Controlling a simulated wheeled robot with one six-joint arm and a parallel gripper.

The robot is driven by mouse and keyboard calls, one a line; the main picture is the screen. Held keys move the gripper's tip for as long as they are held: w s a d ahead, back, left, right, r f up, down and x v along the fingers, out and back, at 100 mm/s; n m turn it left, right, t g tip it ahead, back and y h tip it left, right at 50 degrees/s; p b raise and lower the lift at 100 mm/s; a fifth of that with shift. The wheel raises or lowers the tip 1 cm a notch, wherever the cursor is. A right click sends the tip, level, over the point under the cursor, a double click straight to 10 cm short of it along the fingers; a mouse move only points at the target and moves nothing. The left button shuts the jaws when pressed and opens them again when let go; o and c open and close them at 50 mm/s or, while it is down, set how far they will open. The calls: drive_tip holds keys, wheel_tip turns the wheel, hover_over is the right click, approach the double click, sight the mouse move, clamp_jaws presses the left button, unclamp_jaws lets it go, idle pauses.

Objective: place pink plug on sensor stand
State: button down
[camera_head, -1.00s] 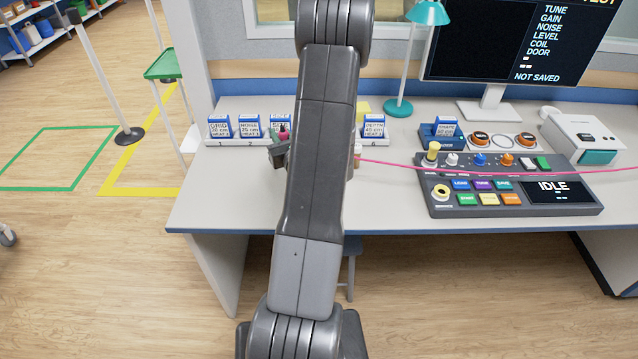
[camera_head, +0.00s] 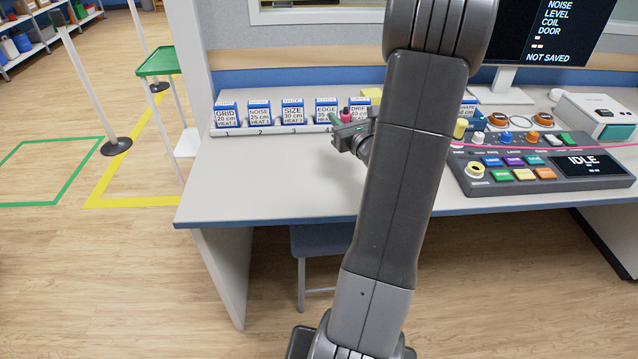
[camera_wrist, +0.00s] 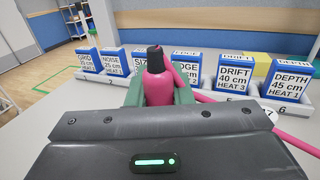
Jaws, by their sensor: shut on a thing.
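In the wrist view the pink plug (camera_wrist: 158,82) stands upright with its dark tip up, between the green fingers of my gripper (camera_wrist: 158,95). The gripper is shut on it. In the head view the plug (camera_head: 346,116) shows small above my gripper (camera_head: 348,132), over the desk in front of the card row. A pink cable (camera_wrist: 295,140) runs off to the right in the wrist view; it also crosses the console in the head view (camera_head: 560,147). No thing is clearly marked as the sensor stand. A green-topped stand (camera_head: 155,62) is at the left.
Several blue-and-white card boxes (camera_head: 259,112) stand in a numbered white rack (camera_head: 262,131) along the desk's back. A button console (camera_head: 540,172) and a monitor (camera_head: 550,45) are at the right. The desk front left (camera_head: 260,185) is clear. A blue stool (camera_head: 320,240) is below.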

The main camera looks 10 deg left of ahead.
drive_tip(key=shift+y, duration=0.3)
drive_tip(key=f, duration=0.3)
drive_tip(key=f+b, duration=0.1)
drive_tip(key=f, duration=0.2)
drive_tip(key=f+b, duration=0.1)
drive_tip(key=f, duration=0.3)
drive_tip(key=shift+s+a, duration=0.1)
drive_tip(key=shift+a, duration=0.2)
drive_tip(key=shift+f, duration=0.15)
drive_tip(key=c, duration=1.7)
unclamp_jaws()
drive_tip(key=shift+f, duration=0.1)
drive_tip(key=o, duration=0.4)
